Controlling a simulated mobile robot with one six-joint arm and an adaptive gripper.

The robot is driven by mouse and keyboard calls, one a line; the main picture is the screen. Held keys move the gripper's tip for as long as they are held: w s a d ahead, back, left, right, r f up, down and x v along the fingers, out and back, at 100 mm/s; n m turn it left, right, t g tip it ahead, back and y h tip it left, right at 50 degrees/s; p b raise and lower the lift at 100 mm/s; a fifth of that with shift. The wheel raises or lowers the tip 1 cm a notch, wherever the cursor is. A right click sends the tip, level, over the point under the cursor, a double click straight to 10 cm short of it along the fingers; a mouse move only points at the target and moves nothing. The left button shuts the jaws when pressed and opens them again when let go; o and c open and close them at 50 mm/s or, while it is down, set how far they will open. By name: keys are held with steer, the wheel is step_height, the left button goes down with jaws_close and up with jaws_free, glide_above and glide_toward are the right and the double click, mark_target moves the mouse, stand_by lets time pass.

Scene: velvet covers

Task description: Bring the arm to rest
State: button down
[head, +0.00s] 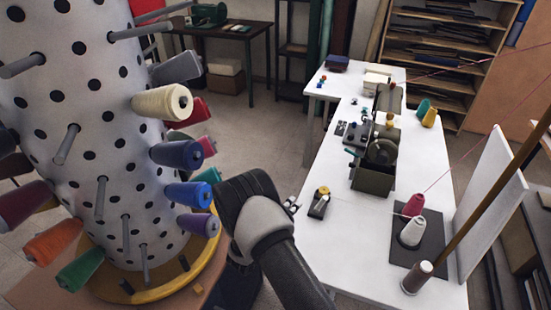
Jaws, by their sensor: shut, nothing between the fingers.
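My arm (262,225) rises from the bottom of the head view and bends between the spool drum and the white table. A small grey metal part of my gripper (291,205) shows just right of the arm, by the table's left edge. The gripper is shut and holds nothing. The rest of it is hidden behind the arm.
A white drum (85,130) with pegs and coloured spools stands close on the left; a purple spool (198,223) is near my arm. The white table (345,260) carries a small yellow-topped device (320,203), a winding machine (375,170) and cones (412,231). Floor (265,130) is clear behind.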

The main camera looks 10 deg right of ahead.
steer(key=s+d+r+m+g, duration=0.3)
steer(key=s+d+r+g, duration=0.3)
steer(key=r, duration=0.5)
steer(key=s+d+r+m+g, duration=0.3)
steer(key=s+r+g, duration=0.2)
steer(key=s+r, duration=0.5)
steer(key=s+a+r+y, duration=0.3)
steer(key=s+r+y, duration=0.3)
steer(key=s, duration=0.5)
steer(key=s+a+r+t+y, duration=0.2)
steer(key=s+a+t+y, duration=0.2)
steer(key=s+a, duration=0.5)
steer(key=a+y, duration=0.2)
steer(key=shift+r+n+y, duration=0.3)
steer(key=shift+r+y, duration=0.1)
steer(key=shift+a, duration=0.15)
